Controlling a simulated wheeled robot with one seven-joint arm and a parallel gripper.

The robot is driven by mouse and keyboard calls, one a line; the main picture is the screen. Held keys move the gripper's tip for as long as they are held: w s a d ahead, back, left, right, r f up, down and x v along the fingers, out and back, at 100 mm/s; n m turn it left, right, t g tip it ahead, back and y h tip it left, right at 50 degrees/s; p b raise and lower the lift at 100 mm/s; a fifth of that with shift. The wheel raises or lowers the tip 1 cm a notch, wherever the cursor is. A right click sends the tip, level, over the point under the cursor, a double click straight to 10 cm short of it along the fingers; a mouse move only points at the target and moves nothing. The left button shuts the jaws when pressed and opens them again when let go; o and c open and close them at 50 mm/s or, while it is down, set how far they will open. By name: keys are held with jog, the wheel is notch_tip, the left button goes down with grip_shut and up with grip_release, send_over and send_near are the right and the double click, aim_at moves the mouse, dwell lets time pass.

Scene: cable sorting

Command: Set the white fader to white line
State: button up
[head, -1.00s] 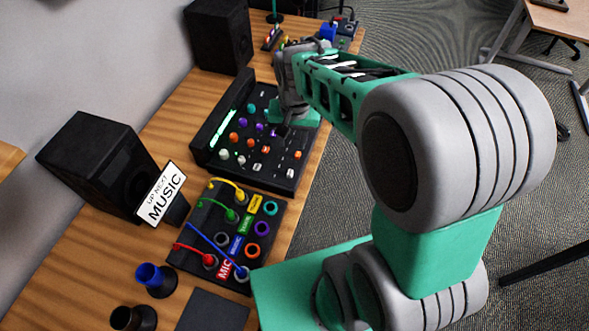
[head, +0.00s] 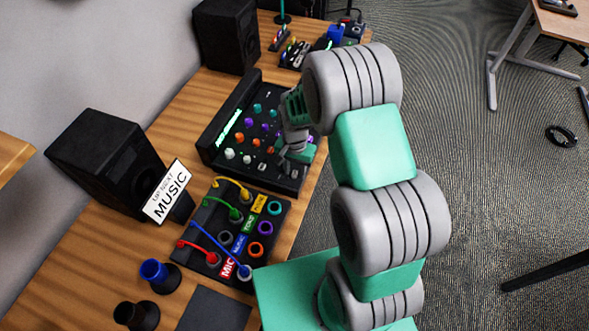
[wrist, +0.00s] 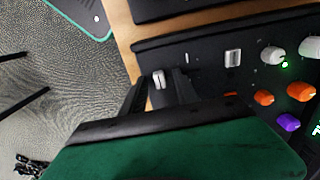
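The black mixer (head: 213,138) lies on the wooden desk. In the wrist view a small pale fader cap (wrist: 158,79) shows between the two dark fingers of my gripper (wrist: 160,92). The fingers stand apart, one on each side of it; I cannot tell whether they touch it. A short white line (wrist: 187,58) is marked on the panel to the right of that cap. A second pale fader cap (wrist: 232,58) sits farther right. In the head view my gripper (head: 290,158) is low over the mixer's right edge, and my arm hides part of it.
White, orange and purple knobs (wrist: 288,122) stand right of the faders. A patch box (head: 207,215) with coloured cables lies in front of the mixer. Speakers (head: 100,160) stand along the wall.

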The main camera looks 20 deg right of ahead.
jog(key=shift+c, duration=0.6)
grip_shut()
dwell(0.7)
